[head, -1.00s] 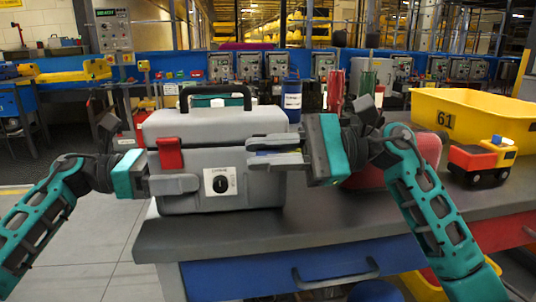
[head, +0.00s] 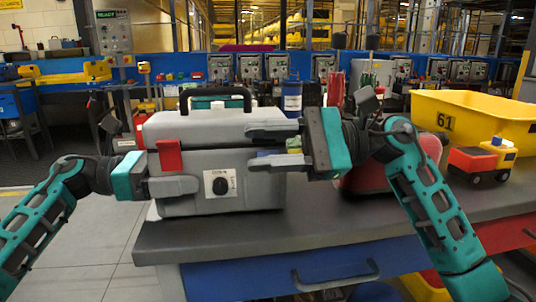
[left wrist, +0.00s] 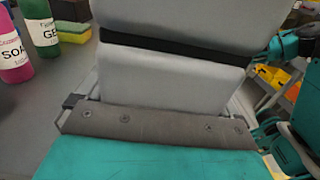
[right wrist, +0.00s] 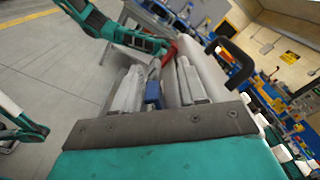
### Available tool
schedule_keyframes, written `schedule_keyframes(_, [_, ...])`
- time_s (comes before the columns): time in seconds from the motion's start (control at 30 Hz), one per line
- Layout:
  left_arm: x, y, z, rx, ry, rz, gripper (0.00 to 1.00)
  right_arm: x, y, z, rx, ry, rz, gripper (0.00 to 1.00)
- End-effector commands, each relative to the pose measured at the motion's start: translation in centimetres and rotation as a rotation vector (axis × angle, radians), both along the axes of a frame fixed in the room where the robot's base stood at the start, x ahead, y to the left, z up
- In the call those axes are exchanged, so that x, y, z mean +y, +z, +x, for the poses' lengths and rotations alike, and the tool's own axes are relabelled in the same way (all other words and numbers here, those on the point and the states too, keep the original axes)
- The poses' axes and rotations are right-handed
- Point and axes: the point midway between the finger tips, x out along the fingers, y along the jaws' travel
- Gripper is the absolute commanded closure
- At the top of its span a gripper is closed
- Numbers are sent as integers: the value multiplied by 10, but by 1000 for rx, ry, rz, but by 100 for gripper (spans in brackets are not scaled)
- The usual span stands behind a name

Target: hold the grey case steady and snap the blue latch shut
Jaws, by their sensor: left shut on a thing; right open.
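The grey case (head: 225,165) stands upright on the workbench, with a black handle on its lid. Its red latch (head: 168,155) lies against the front, across the seam. The blue latch (head: 264,153) is at the front right, partly hidden by my right gripper's fingers; it also shows in the right wrist view (right wrist: 152,92). I cannot tell whether it is fully shut. My left gripper (head: 180,187) is shut on the case's lower left side. My right gripper (head: 275,148) is open, its fingers above and below the blue latch.
A yellow bin (head: 470,112) marked 61 and a toy truck (head: 480,162) stand on the bench (head: 330,222) at the right. A red rounded object (head: 375,178) sits behind my right arm. Bottles (head: 291,100) stand behind the case. The bench's front strip is clear.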

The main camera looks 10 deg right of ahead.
Motion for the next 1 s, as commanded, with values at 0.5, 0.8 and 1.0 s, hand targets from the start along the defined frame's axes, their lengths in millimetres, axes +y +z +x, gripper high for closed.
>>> schedule_keyframes(0.5, [0, 0, 1, 0, 2, 0, 70, 0, 83, 0, 0, -1, -1, 58])
schedule_keyframes(0.8, [0, 0, 1, -1, 2, 0, 70, 0, 87, 0, 2, -1, -1, 58])
schedule_keyframes(1.0, [0, 0, 1, -1, 2, 0, 70, 2, 88, 4, 14, -26, 25, 76])
